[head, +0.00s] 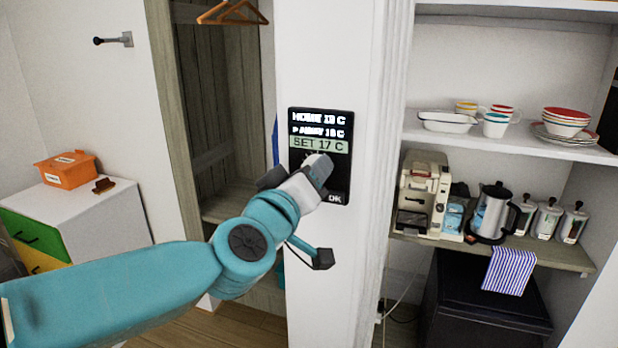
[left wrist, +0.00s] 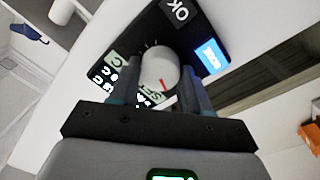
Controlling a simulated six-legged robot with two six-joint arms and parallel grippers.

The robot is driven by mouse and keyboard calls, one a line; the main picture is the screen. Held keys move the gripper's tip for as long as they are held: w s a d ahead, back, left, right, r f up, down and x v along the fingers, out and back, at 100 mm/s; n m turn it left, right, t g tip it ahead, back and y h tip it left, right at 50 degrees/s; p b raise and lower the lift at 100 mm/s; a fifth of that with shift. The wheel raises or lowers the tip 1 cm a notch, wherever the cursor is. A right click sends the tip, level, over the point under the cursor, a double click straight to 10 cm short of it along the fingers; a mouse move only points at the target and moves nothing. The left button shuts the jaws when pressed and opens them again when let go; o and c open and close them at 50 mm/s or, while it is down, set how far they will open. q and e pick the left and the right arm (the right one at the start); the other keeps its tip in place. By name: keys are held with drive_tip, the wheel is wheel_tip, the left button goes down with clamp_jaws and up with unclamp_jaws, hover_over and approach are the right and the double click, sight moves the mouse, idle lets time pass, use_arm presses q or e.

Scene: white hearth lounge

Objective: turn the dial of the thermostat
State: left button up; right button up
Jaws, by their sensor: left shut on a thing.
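The thermostat (head: 321,146) is a black panel on the white wall pillar. Its lit lines seem to start with HOME and AWAY, and the highlighted green line reads SET 17 C; OK is at the lower right. My left gripper (head: 317,172) is at the panel's lower half and hides the dial in the head view. In the left wrist view the dial (left wrist: 158,67) is a round white knob with a red mark towards the lower right. The fingers of my left gripper (left wrist: 160,82) stand on both sides of it, shut on it. My right gripper is not in view.
An open wooden closet (head: 213,110) with a hanger (head: 232,13) is left of the pillar. To the right, shelves hold dishes (head: 565,120), a coffee machine (head: 422,190) and a kettle (head: 492,213). An orange box (head: 67,168) sits on a white cabinet at the left.

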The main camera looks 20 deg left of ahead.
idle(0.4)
use_arm(q)
drive_tip(key=o, duration=1.1)
drive_tip(key=shift+c, duration=0.2)
drive_tip(key=shift+s, duration=0.1)
drive_tip(key=s+a+p, duration=0.1)
drive_tip(key=s, duration=1.5)
drive_tip(key=shift+f, duration=0.35)
drive_tip(key=shift+a, duration=0.1)
drive_tip(key=shift+s, duration=0.1)
